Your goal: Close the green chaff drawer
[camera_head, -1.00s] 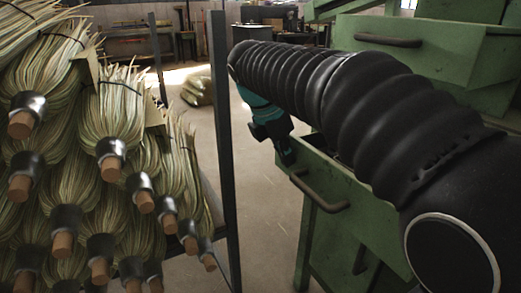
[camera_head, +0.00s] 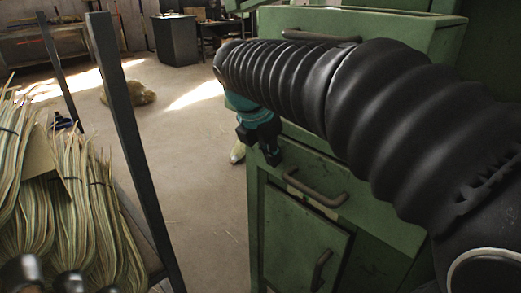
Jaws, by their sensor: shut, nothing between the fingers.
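The green drawer (camera_head: 345,200) with a curved metal handle (camera_head: 315,190) is in the middle right of the head view, just above a cabinet door. Its front looks nearly flush with the cabinet; no open inside shows. I cannot tell whether a small gap is left, as my arm hides much of its top. My gripper (camera_head: 272,157) is shut and empty. It points down at the drawer front's upper left corner, left of the handle, and seems to touch it or be very close.
A higher green drawer (camera_head: 385,32) with its own handle is partly behind my arm. A dark metal rack (camera_head: 125,120) with broom bundles (camera_head: 75,215) stands at the left. Open floor (camera_head: 200,180) lies between rack and cabinet.

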